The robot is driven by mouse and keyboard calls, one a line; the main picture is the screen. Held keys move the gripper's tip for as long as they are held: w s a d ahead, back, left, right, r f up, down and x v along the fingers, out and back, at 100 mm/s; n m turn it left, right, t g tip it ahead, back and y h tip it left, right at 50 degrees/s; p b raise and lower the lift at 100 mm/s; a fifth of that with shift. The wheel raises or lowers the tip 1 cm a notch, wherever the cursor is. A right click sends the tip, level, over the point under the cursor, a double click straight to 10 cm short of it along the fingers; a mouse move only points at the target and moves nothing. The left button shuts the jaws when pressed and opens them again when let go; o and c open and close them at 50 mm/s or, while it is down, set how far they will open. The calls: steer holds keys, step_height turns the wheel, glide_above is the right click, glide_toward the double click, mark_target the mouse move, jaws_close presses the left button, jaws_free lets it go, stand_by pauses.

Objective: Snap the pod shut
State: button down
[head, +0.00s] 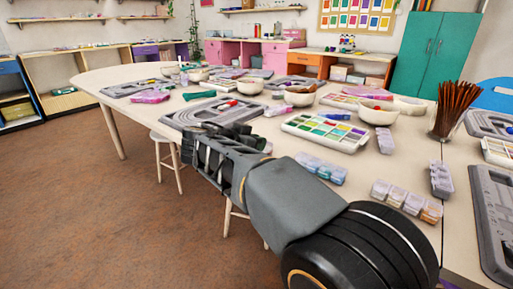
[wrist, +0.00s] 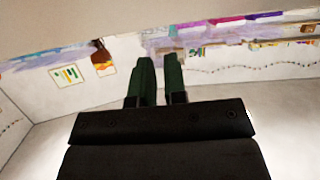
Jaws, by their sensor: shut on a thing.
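My gripper shows in the wrist view (wrist: 160,75) as two dark green fingers with a narrow gap. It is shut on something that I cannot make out. In the head view my arm hides the fingers, at the table's near edge by a grey bead board (head: 232,108). Several pod strips lie on the table: a bluish one (head: 320,169) right of my arm, a clear one with an orange end (head: 405,198), and a greyish one (head: 441,179) to its right. I cannot tell which pod has an open lid.
The pale table (head: 360,178) is crowded. A colour bead tray (head: 327,131), a white bowl (head: 378,114) and a glass of brown sticks (head: 453,110) stand beyond the pods. Another grey board (head: 492,215) lies at the right edge. A stool (head: 167,145) stands left of my arm.

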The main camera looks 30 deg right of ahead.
stand_by(0.3)
steer(key=c, duration=1.1)
jaws_free()
steer(key=shift+c, duration=0.2)
steer(key=p+v, duration=0.4)
steer(key=v, duration=0.9)
steer(key=shift+a, duration=0.35)
steer(key=shift+s+r, duration=0.1)
steer(key=shift+r, duration=0.05)
